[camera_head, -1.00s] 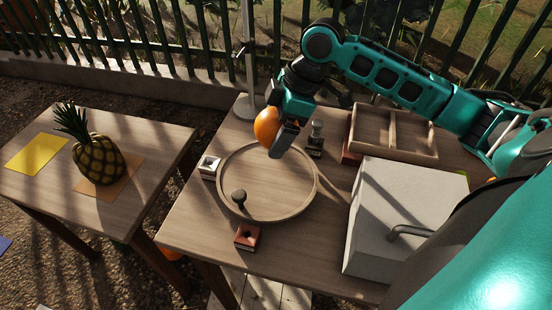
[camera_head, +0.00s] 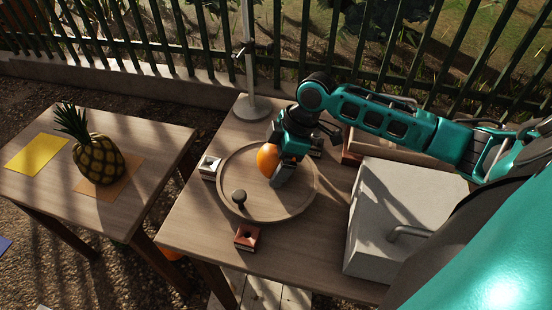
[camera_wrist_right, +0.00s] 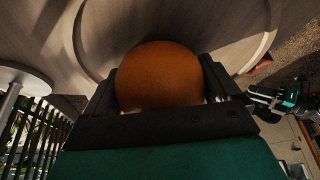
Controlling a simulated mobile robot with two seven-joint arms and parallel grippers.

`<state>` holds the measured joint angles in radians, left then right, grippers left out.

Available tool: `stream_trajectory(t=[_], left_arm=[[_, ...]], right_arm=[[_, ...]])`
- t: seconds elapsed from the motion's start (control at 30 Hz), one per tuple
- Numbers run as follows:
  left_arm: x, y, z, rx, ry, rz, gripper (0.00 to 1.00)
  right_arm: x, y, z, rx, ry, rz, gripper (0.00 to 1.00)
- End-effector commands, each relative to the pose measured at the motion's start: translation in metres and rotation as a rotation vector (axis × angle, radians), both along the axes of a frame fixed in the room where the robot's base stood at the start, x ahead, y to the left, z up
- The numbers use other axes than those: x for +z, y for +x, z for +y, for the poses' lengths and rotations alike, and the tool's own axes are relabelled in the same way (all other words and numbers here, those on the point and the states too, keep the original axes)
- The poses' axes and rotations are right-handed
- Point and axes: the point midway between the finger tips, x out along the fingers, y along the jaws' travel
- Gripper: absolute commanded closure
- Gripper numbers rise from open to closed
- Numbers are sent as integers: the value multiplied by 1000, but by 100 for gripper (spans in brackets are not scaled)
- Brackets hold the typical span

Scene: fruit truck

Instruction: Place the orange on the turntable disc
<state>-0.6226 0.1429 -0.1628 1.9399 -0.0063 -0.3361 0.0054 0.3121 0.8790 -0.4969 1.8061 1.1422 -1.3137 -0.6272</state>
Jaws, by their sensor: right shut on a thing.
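The orange (camera_head: 267,159) is held in my right gripper (camera_head: 277,170), which is shut on it. It is over the round wooden turntable disc (camera_head: 242,174), low and near the disc's far side in the head view. I cannot tell whether the orange touches the disc. In the right wrist view the orange (camera_wrist_right: 160,76) sits between the two dark fingers, with the pale disc (camera_wrist_right: 200,22) beyond it. The disc has a raised rim and a small dark knob (camera_head: 239,197) near its front.
A pale box (camera_head: 395,215) with a grey handle stands right of the disc. A wooden tray (camera_head: 395,154) is partly hidden behind my right arm. A post base (camera_head: 254,107) stands behind the disc. Small blocks (camera_head: 247,236) (camera_head: 209,167) flank it. A pineapple (camera_head: 98,158) stands on the left table.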

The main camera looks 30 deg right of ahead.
Motion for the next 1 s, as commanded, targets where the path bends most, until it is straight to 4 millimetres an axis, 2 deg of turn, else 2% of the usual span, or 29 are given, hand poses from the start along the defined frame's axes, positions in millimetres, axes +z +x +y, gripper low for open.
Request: stream_trajectory(t=[0.03,0.13,0.47,1.0], left_arm=[[0,1,0,0,0,-1,57],[1,1,0,0,0,-2,57],[0,1,0,0,0,-2,57],[-2,-2,0,0,-1,4,57]], right_arm=[[-2,0,0,0,0,0,9],[-1,0,0,0,0,0,0],[6,-1,-2,0,-1,0,0],[99,-18,-36,0,-2,-2,0]])
